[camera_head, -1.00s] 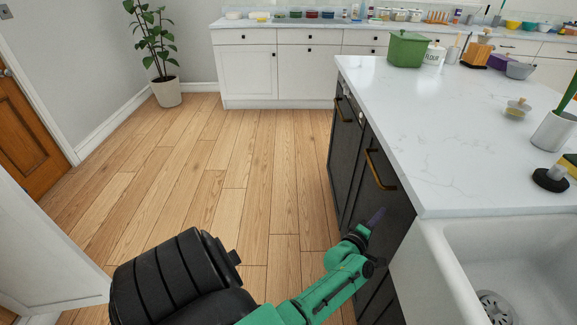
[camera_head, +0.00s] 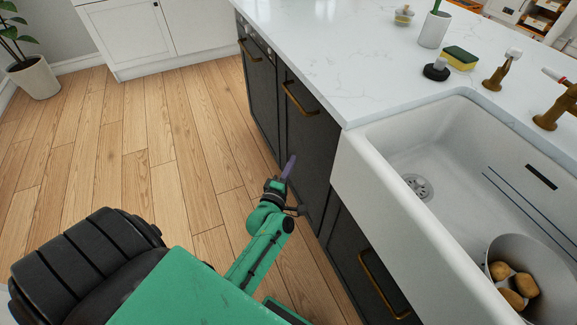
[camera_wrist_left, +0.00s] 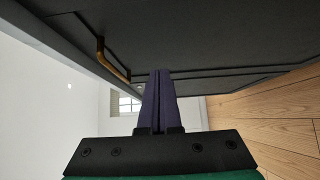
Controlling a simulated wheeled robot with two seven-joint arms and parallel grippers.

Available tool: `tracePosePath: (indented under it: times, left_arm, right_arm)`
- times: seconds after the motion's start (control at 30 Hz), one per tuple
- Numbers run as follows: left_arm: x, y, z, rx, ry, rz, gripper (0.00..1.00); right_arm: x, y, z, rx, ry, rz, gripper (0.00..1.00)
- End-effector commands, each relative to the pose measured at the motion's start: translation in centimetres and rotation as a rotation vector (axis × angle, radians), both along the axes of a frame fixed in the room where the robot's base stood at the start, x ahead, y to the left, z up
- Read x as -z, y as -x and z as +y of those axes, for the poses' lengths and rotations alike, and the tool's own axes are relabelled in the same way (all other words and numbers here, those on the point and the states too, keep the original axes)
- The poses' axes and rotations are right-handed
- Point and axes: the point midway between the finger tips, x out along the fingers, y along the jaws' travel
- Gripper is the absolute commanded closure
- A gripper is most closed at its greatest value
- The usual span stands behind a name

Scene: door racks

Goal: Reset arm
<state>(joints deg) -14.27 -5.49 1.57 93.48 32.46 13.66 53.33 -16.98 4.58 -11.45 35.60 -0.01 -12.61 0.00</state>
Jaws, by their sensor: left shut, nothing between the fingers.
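My left gripper (camera_head: 289,168) is at the end of the green arm, in front of the dark cabinet doors (camera_head: 304,140) below the counter. Its purple fingers are together with nothing between them. In the left wrist view the shut fingers (camera_wrist_left: 159,100) point along the dark cabinet front (camera_wrist_left: 200,40), with a brass handle (camera_wrist_left: 112,60) to their left. I cannot tell whether the fingertips touch the cabinet. My right gripper is not in view.
A white sink (camera_head: 400,205) is at the right, with a pot of potatoes (camera_head: 514,282) in it. The white countertop (camera_head: 330,50) holds a sponge (camera_head: 460,57) and a brush (camera_head: 436,70). The wooden floor (camera_head: 140,150) is clear to the left of the cabinets.

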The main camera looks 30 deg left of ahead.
Motion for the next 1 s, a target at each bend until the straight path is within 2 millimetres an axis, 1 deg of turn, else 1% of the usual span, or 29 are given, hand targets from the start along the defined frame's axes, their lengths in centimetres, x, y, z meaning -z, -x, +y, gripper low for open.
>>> tracePosePath:
  times: [0.03, 0.1, 0.37, 0.43, 0.47, 0.53, 0.57, 0.6, 0.67, 0.7, 0.77, 0.8, 0.87, 0.9, 1.0]
  left_arm:
    - [0.1, 0.7, -0.1, 0.001, 0.0, 0.002, 1.0]
    - [0.0, 1.3, -0.3, 0.001, 0.001, 0.001, 1.0]
    - [0.2, 1.5, -0.4, 0.005, -0.006, 0.009, 1.0]
    - [1.7, 1.8, -1.0, 0.03, -0.053, 0.061, 1.0]
    - [2.8, 2.1, -1.4, 0.051, -0.09, 0.103, 1.0]
    - [6.9, 3.6, -2.8, 0.132, -0.221, 0.243, 1.0]
    - [9.0, 4.6, -3.5, 0.181, -0.295, 0.315, 1.0]
    - [12.1, 6.5, -4.3, 0.257, -0.4, 0.418, 1.0]
    - [16.6, 10.0, -5.2, 0.39, -0.563, 0.57, 1.0]
    - [19.3, 12.6, -5.5, 0.485, -0.669, 0.661, 1.0]
    - [22.9, 17.2, -5.5, 0.638, -0.82, 0.791, 1.0]
    - [24.9, 20.4, -5.3, 0.746, -0.916, 0.868, 1.0]
    - [27.4, 25.5, -4.5, 0.915, -1.048, 0.973, 1.0]
    - [28.5, 28.7, -3.8, 1.025, -1.125, 1.032, 1.0]
    - [30.1, 35.2, -1.9, 1.257, -1.264, 1.131, 1.0]
  right_arm:
    - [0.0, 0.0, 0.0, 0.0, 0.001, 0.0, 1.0]
    - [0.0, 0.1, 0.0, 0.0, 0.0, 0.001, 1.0]
    - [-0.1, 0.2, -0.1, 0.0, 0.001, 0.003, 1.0]
    - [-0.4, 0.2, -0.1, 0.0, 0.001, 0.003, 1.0]
    - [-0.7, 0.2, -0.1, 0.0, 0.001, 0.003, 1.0]
    - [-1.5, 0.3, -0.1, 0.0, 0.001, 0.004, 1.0]
    - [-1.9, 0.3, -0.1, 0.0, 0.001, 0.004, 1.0]
    - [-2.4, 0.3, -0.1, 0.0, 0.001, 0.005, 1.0]
    - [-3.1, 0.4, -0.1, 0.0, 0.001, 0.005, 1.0]
    - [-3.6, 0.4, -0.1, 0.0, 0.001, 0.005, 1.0]
    - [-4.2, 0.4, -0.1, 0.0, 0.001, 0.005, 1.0]
    - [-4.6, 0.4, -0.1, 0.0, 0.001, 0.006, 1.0]
    - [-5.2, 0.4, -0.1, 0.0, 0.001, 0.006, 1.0]
    - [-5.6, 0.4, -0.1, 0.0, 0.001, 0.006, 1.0]
    - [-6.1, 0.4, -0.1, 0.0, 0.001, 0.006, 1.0]
